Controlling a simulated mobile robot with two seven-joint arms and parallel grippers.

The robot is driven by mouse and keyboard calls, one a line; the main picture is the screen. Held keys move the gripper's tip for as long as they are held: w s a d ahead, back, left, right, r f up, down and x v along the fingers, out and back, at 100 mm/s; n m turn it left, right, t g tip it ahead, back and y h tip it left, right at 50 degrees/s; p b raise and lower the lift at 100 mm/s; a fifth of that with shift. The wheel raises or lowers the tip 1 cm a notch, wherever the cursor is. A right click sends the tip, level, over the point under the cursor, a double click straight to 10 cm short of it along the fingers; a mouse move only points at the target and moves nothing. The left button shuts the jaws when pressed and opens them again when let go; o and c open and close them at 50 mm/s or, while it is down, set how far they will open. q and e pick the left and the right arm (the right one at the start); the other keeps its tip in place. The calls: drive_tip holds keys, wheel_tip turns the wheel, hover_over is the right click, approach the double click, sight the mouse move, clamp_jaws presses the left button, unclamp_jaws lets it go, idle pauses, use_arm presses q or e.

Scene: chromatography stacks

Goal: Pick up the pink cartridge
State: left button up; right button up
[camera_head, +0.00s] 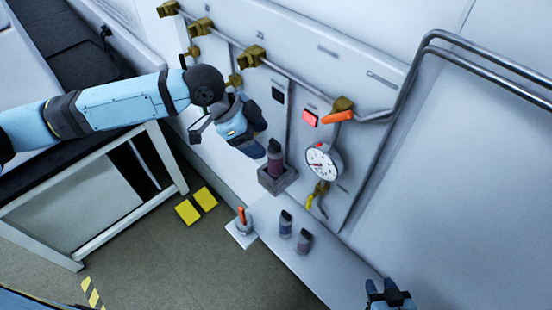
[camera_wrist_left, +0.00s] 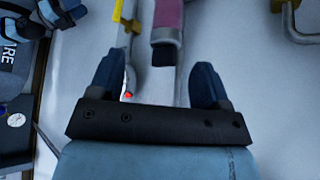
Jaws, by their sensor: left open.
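A dark pinkish cartridge (camera_head: 274,160) with a dark cap stands upright in a grey holder (camera_head: 277,180) on the wall ledge. In the left wrist view a pink cartridge (camera_wrist_left: 168,18) with a dark cap shows beyond the fingers, its upper part cut off by the frame; it appears to be the same one. My left gripper (camera_head: 262,135) is open and empty, close beside that cartridge; its fingers also show in the left wrist view (camera_wrist_left: 158,80). My right gripper (camera_head: 388,290) is at the bottom edge, away from the cartridges; its jaw state is unclear.
Two more capped cartridges, one bluish (camera_head: 285,224) and one pinkish (camera_head: 304,241), stand on the ledge. A white base with an orange handle (camera_head: 241,218) is left of them. A dial gauge (camera_head: 322,162), pipes and an orange valve handle (camera_head: 338,117) stick out of the panel.

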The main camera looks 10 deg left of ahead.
sight(271, 148)
use_arm(q)
drive_tip(key=shift+x, duration=0.9)
drive_tip(key=shift+w+d+f+p, duration=0.2)
drive_tip(key=shift+d+f+p, duration=0.2)
drive_tip(key=shift+f+p, duration=0.05)
drive_tip(key=x, duration=0.1)
drive_tip(key=p+x, duration=0.1)
drive_tip(key=x, duration=0.1)
drive_tip(key=shift+w+d+f, duration=0.2)
drive_tip(key=shift+w+f, duration=0.05)
drive_tip(key=shift+w, duration=0.1)
drive_tip(key=shift+d+f, duration=0.1)
drive_tip(key=shift+f, duration=0.2)
drive_tip(key=shift+c, duration=0.7)
drive_tip(key=c, duration=1)
